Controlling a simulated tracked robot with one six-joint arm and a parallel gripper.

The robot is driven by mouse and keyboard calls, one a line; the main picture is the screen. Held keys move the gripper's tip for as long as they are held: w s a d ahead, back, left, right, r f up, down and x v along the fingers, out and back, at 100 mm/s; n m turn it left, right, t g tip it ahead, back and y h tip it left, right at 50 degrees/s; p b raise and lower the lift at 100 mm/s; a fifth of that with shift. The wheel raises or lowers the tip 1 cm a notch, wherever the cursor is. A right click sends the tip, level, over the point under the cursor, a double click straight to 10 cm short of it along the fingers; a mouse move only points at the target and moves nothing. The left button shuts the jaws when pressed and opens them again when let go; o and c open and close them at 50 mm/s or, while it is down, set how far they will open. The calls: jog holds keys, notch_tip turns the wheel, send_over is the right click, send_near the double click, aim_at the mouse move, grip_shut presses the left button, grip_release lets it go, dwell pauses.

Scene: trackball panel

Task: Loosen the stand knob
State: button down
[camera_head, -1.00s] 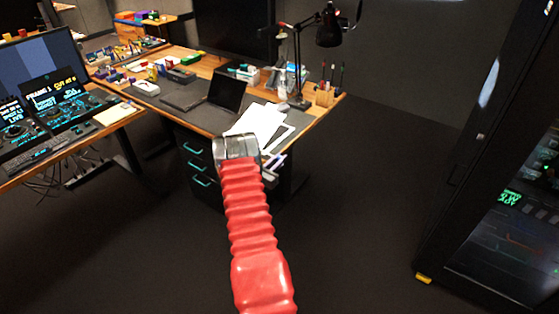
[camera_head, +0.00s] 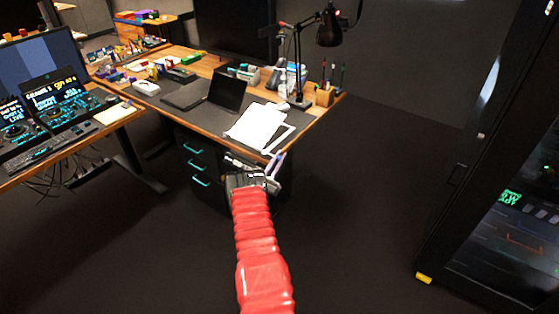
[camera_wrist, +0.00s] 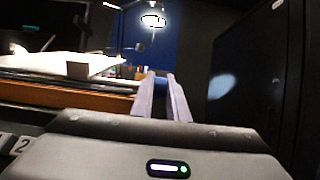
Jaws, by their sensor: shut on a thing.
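My gripper (camera_head: 270,178) is low in front of the near right corner of the wooden desk (camera_head: 196,128), at the end of my red arm. In the wrist view its two pale fingers (camera_wrist: 162,98) stand close together, pointing past the desk's edge. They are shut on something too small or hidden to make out. I cannot pick out a stand knob in either view. The trackball panel (camera_head: 73,108) with its lit screens is on the left table, well away from my gripper.
White papers (camera_head: 256,126), a laptop (camera_head: 227,92) and a black lamp (camera_head: 329,28) are on the desk. A drawer unit (camera_head: 196,160) is beneath it. A dark glass-fronted cabinet (camera_head: 505,200) stands at the right. The floor (camera_head: 355,210) between is clear.

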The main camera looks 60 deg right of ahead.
jog(key=shift+w+h, duration=0.1)
jog(key=shift+h, duration=0.8)
jog(key=c, duration=1.7)
grip_release()
jog(key=shift+a+f, duration=0.1)
jog(key=v, duration=0.8)
jog(key=shift+s, duration=0.2)
